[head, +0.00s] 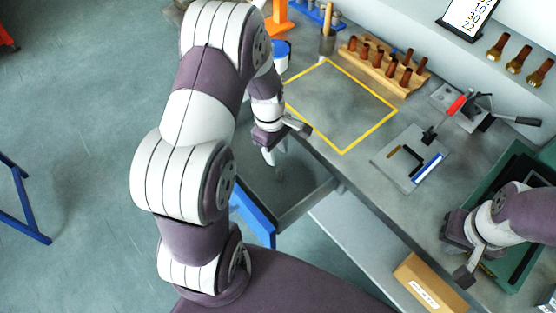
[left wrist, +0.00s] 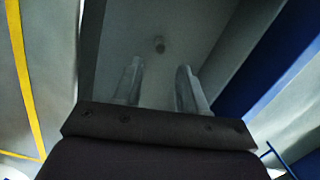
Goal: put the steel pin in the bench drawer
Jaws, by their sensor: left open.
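The bench drawer (head: 306,204) is pulled open, with its blue front (head: 253,216) towards the floor side. My left gripper (head: 275,150) is over the drawer, pointing down into it. In the left wrist view its two fingers (left wrist: 159,88) are apart with nothing between them. A small grey round piece, seemingly the steel pin (left wrist: 159,44), shows beyond the fingertips against the drawer's grey floor (left wrist: 140,25), apart from them. The pin cannot be made out in the head view. My right gripper (head: 464,258) is at the right by the green tray; its finger gap is unclear.
The bench top has a yellow outlined square (head: 342,152), a wooden rack of brown-handled pieces (head: 384,66), a grey plate (head: 409,158) and a toggle clamp (head: 462,106). A green tray (head: 490,160) and cardboard box (head: 428,285) stand right.

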